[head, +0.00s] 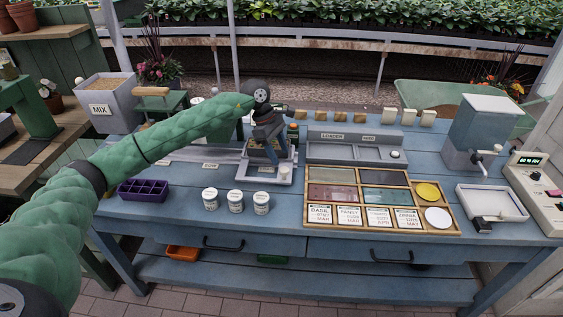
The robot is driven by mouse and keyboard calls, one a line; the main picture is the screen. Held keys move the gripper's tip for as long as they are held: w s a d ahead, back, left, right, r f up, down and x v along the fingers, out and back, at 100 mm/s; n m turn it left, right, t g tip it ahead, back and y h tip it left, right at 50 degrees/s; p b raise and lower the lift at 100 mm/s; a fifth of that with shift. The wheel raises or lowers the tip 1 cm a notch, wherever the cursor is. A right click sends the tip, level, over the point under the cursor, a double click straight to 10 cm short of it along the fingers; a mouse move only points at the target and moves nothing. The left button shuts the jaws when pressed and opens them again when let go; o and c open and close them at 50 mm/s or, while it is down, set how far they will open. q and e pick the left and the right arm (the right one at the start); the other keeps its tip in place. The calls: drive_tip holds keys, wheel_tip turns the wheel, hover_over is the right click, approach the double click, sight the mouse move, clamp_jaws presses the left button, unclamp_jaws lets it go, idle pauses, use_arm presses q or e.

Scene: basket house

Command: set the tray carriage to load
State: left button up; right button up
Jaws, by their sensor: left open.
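The tray carriage (283,171) looks like a grey platform in the middle of the blue bench, at the right part of a long grey track (205,156). Small white labels lie along the track's front, too small to read. My left gripper (272,153) is open and points down over the carriage. It hides the carriage's middle, and I cannot tell whether the fingers touch it. A grey loader unit (350,148) with labels and a round knob stands just right of the carriage. My right gripper is not in view.
Three white jars (236,201) and a purple tray (143,190) stand in front of the track. A wooden compartment box (382,195) lies right of the carriage. A hopper with a crank (483,130) and a white tray (491,203) stand at the right. My left arm spans the bench's left side.

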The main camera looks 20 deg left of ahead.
use_arm(q)
drive_tip(key=shift+v, duration=0.95)
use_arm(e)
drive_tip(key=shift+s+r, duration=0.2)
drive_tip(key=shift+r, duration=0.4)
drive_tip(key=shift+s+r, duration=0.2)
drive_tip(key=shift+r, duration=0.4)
